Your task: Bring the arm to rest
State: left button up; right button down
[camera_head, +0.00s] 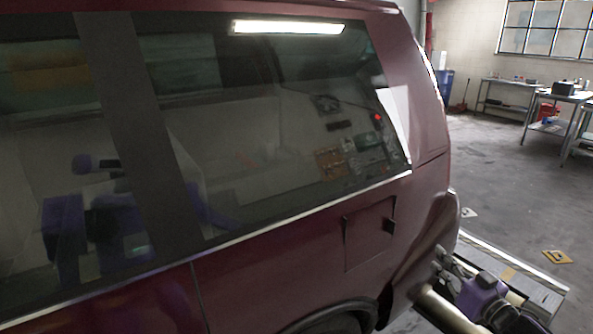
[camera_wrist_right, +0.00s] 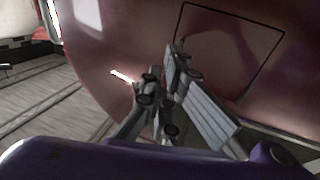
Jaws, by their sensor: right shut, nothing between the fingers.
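My right arm comes in at the bottom right of the head view, with a purple wrist section. Its gripper (camera_head: 443,258) is close to the car's rear corner, low down. In the right wrist view the gripper's fingers (camera_wrist_right: 163,82) are together with nothing held between them. They are in front of the dark red car body (camera_wrist_right: 120,40); whether they touch it I cannot tell. My left gripper is not in view in the head camera; only a faint purple reflection of my body shows in the car window.
The dark red car (camera_head: 290,265) fills the left and middle. Its square fuel flap (camera_head: 368,238) is outlined on the side, above the rear wheel (camera_head: 335,322). A metal-edged floor platform (camera_head: 515,268) lies behind it. Open floor (camera_head: 500,190) and workbenches (camera_head: 565,97) are at the right.

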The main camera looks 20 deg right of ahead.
jog(key=s+a+f+n+g+h+p, duration=0.1)
jog(key=s+a+f+n+g+p, duration=0.3)
jog(key=s+a+f, duration=1.15)
pick_arm(q)
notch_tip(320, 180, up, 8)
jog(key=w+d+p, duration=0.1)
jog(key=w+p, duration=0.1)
jog(key=p, duration=0.1)
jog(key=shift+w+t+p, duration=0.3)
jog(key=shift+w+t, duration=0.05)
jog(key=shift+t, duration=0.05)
pick_arm(e)
jog(key=s+a+f+m+g, duration=0.2)
jog(key=s+a, duration=0.8)
jog(key=s+a+f+m+g+y, duration=0.1)
jog(key=s+a+f+g, duration=0.1)
jog(key=s+a, duration=0.8)
jog(key=shift+s+m+g, duration=0.15)
jog(key=shift+m+g, duration=0.25)
jog(key=shift+g, duration=0.3)
